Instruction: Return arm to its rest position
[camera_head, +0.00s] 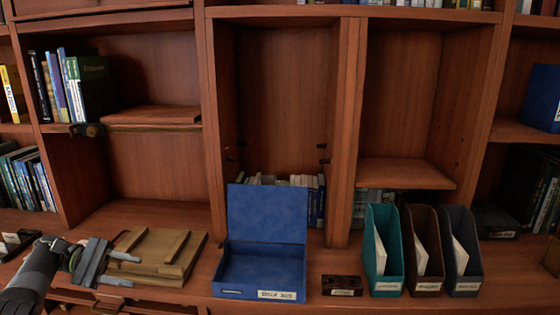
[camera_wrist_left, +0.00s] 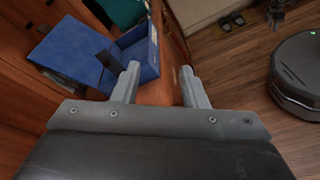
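My left gripper (camera_head: 120,269) is at the lower left of the head view, by the front edge of the wooden counter. It is left of the open blue box (camera_head: 262,268) and by the wooden crate-like piece (camera_head: 160,255). In the left wrist view my left gripper (camera_wrist_left: 160,84) has its two fingers spread apart with nothing between them. The blue box (camera_wrist_left: 70,52) shows beyond the fingers there. My right arm is not in the head view. A small dark shape at the top right of the wrist view may be my right gripper, but its state is unclear.
A small dark labelled block (camera_head: 341,285) and teal (camera_head: 383,250), brown (camera_head: 424,250) and grey (camera_head: 462,250) file holders stand right of the box. Shelves with books (camera_head: 70,85) rise behind. Wooden floor (camera_wrist_left: 235,75) shows beyond the counter edge.

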